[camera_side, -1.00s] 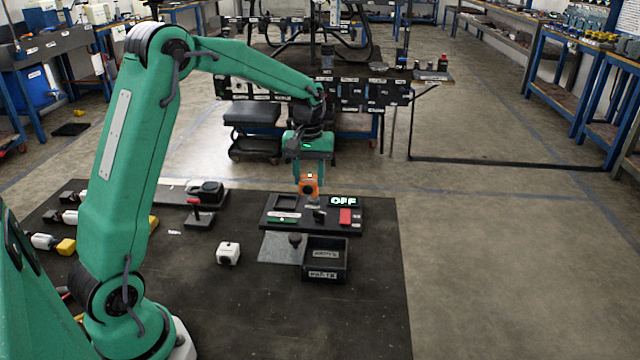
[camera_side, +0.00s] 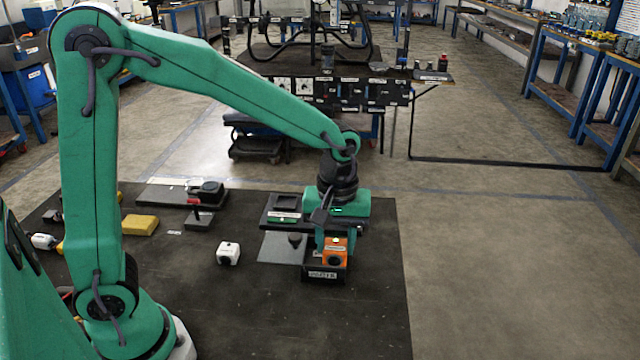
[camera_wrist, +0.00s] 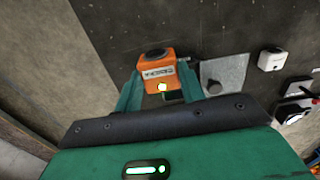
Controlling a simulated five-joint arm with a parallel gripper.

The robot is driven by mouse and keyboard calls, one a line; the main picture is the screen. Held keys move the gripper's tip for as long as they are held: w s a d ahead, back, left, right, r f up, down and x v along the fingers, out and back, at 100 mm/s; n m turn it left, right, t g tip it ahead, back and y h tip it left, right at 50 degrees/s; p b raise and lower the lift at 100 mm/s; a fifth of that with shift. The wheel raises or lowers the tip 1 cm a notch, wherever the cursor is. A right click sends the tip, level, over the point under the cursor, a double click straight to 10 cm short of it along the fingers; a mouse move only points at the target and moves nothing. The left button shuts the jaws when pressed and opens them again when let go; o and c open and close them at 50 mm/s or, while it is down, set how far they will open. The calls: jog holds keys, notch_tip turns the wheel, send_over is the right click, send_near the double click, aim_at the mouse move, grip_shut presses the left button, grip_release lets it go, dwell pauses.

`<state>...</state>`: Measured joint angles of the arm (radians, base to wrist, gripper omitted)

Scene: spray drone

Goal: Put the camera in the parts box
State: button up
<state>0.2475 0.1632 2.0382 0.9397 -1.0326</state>
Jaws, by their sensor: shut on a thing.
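The orange camera (camera_side: 335,252), a small cube with a dark round lens, is held in my gripper (camera_side: 334,246). In the wrist view the orange camera (camera_wrist: 158,72) sits between the two green fingers of my gripper (camera_wrist: 158,88), which touch its sides. The black parts box (camera_side: 323,275) stands on the dark mat right below the camera in the side view. The camera and gripper hide most of the box's opening. I cannot tell whether the camera's underside is just above the rim or slightly inside it.
A white cube with a dark lens (camera_side: 228,253) stands left of the box. A grey plate (camera_side: 280,248) lies beside the box. A dark panel with a green strip (camera_side: 284,218) is behind it. A yellow block (camera_side: 140,225) lies farther left. The mat's front is clear.

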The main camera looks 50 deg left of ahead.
jog(key=shift+s+d, duration=0.6)
jog(key=w+a+f, duration=0.2)
jog(key=a, duration=0.1)
jog(key=w+a+f, duration=0.2)
jog(key=a, duration=0.1)
jog(key=w+a+f, duration=0.2)
jog(key=a+f, duration=0.1)
jog(key=a, duration=0.1)
jog(key=shift+w, duration=0.1)
jog(key=shift+f, duration=0.15)
jog(key=shift+f, duration=1.95)
jog(key=shift+f, duration=0.1)
jog(key=o, duration=0.7)
